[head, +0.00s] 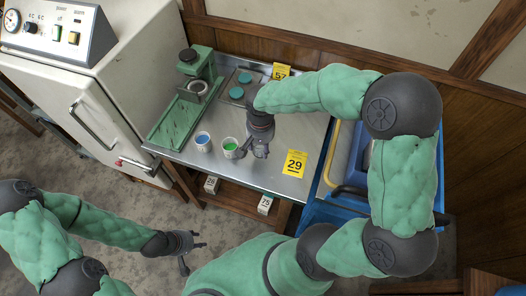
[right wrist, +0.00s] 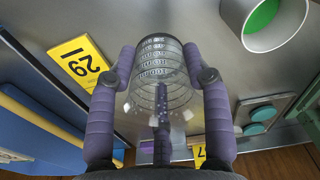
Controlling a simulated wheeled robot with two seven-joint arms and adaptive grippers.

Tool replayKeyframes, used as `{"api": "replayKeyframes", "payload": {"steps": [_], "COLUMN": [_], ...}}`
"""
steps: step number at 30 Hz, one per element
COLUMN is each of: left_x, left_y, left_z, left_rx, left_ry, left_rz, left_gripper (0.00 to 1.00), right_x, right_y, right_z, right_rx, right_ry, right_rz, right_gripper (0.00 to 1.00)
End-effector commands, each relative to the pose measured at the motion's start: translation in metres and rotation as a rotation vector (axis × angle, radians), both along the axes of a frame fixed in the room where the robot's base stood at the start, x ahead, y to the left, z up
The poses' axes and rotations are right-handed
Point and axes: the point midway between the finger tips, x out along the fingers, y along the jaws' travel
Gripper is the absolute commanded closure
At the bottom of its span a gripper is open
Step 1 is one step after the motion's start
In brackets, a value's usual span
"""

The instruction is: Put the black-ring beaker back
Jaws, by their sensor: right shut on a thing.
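A clear glass beaker (right wrist: 160,62) with dark ring markings stands between the purple fingers of my right gripper (right wrist: 163,75) in the right wrist view. The gripper is shut on it, with a finger on each side. Small whitish pieces show in or behind the glass. In the head view my right gripper (head: 258,150) is low over the metal bench, just right of the green-filled cup (head: 230,147); the beaker is mostly hidden there. I cannot tell whether it touches the bench. My left gripper (head: 188,246) is open and empty, away from the bench at lower left.
A blue-filled cup (head: 203,141) stands left of the green one. A green stand (head: 196,75) is at back left, beside a plate with two teal discs (head: 237,92). A yellow 29 tag (head: 294,163) lies on the right. A blue crate (head: 318,211) borders the bench's right side.

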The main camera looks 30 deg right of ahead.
Motion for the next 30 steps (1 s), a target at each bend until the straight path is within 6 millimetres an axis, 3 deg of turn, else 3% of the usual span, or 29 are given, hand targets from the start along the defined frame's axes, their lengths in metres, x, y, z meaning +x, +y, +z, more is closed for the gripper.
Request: {"api": "replayKeyframes", "payload": {"steps": [7, 13, 26, 27, 29, 30], "left_x": [0.0, 0.0, 0.0, 0.0, 0.0, 0.0], "left_y": [0.0, 0.0, 0.0, 0.0, 0.0, 0.0], "left_z": [-0.006, -0.02, -0.023, -0.023, -0.022, -0.022], "left_rx": [0.0, 0.0, 0.0, 0.0, 0.0, 0.0], "left_ry": [0.0, 0.0, 0.0, 0.0, 0.0, 0.0], "left_rz": [0.0, 0.0, 0.0, 0.0, 0.0, 0.0], "left_gripper": [0.6, 0.6, 0.6, 0.6, 0.6, 0.6], "right_x": [0.002, 0.002, 0.002, 0.002, 0.002, 0.002], "right_y": [-0.011, -0.01, -0.01, -0.01, -0.01, -0.01], "right_z": [-0.013, -0.041, -0.045, -0.045, -0.045, -0.045], "right_rx": [0.0, 0.0, 0.0, -0.001, -0.001, -0.001], "right_ry": [0.0, -0.001, -0.001, -0.001, -0.001, -0.001], "right_rz": [-0.003, -0.001, 0.0, 0.0, 0.0, 0.0], "right_gripper": [0.86, 0.86, 0.86, 0.45, 0.28, 0.27]}}
